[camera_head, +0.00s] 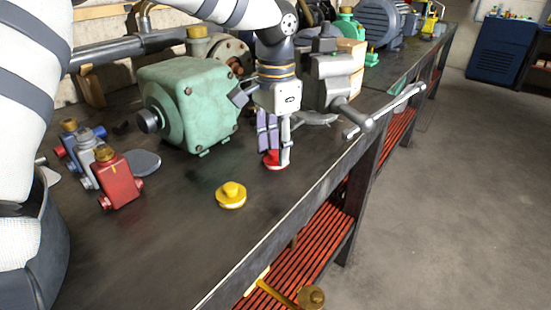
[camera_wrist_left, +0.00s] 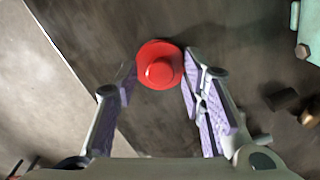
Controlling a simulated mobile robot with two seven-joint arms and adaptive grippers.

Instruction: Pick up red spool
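The red spool (camera_head: 272,161) stands on the dark workbench (camera_head: 180,235), partly hidden by the fingers of my left gripper (camera_head: 274,140). My left gripper points down at it from above. In the left wrist view the red spool (camera_wrist_left: 160,66) lies between the two fingertips, its round flange and raised knob facing the camera. The right-hand fingertip is very close to the flange; a small gap shows at the left-hand one. The fingers are open around the spool. My right gripper is not in view.
A yellow spool (camera_head: 231,196) stands nearer on the bench. A red motor (camera_head: 119,183) and smaller blue and grey ones stand at left. A green machine (camera_head: 190,105) and a grey vise (camera_head: 330,82) stand close to my left gripper. The bench's front edge runs diagonally.

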